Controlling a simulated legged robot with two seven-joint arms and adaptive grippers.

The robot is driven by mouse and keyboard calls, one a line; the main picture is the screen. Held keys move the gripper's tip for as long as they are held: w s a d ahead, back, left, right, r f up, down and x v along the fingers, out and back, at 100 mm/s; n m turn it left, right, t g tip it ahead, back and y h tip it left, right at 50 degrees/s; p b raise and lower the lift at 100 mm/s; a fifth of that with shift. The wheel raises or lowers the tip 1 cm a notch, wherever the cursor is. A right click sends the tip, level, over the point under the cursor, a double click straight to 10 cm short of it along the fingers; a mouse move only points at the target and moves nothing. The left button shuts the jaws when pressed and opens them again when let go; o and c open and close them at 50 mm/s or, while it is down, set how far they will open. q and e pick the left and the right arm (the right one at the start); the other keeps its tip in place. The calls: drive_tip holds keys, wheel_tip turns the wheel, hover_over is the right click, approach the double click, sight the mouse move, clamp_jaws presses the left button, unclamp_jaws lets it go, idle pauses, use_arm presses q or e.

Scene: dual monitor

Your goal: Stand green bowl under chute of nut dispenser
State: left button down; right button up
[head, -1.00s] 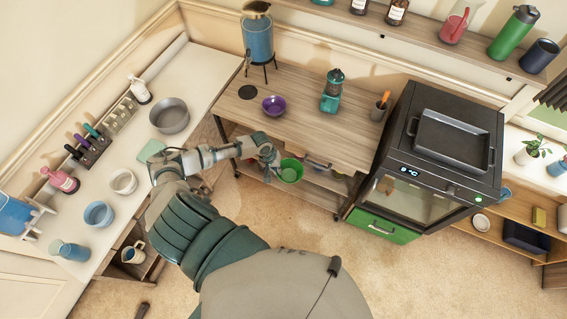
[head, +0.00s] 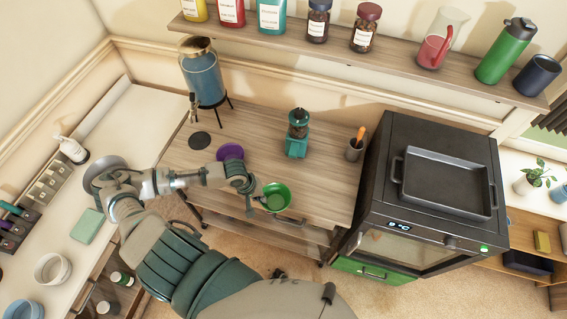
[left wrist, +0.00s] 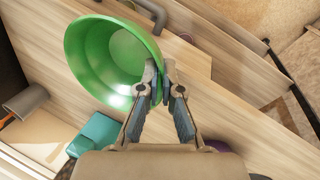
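The green bowl (head: 276,196) is held at its rim by my left gripper (head: 257,197), over the front edge of the wooden counter. In the left wrist view the bowl (left wrist: 105,60) is tilted and looks empty, with its rim between the fingertips (left wrist: 161,80). A teal device with a dark hopper (head: 297,135), which looks like the nut dispenser, stands on the counter behind and right of the bowl. Its chute is too small to make out. It also shows in the left wrist view (left wrist: 97,133). My right gripper is not in view.
A purple bowl (head: 231,152), partly behind my left arm, and a black disc (head: 199,140) lie left on the counter. A blue dispenser on legs (head: 204,80) stands behind them. A grey cup with utensil (head: 354,149) and an oven (head: 425,200) are at right. The counter's front middle is clear.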

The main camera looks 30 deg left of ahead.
use_arm(q)
drive_tip(key=w, duration=0.5)
drive_tip(key=w+a, duration=0.1)
drive_tip(key=w, duration=0.1)
drive_tip(key=shift+w+a+r, duration=0.1)
drive_tip(key=shift+w+r, duration=0.05)
drive_tip(key=shift+w, duration=0.2)
drive_tip(key=w, duration=0.1)
drive_tip(key=w+a, duration=0.1)
drive_tip(key=w, duration=0.1)
drive_tip(key=w+a, duration=0.1)
drive_tip(key=shift+w+f, duration=0.15)
drive_tip(key=shift+f, duration=0.05)
drive_tip(key=w, duration=0.2)
drive_tip(key=w+f, duration=0.1)
drive_tip(key=shift+a, duration=0.4)
drive_tip(key=shift+w+d+f, duration=0.1)
drive_tip(key=shift+f, duration=0.15)
drive_tip(key=shift+d+r, duration=0.1)
drive_tip(key=shift+d, duration=0.15)
drive_tip(key=c, duration=1.3)
unclamp_jaws()
drive_tip(key=shift+a+f, duration=0.2)
drive_tip(key=shift+a, duration=0.15)
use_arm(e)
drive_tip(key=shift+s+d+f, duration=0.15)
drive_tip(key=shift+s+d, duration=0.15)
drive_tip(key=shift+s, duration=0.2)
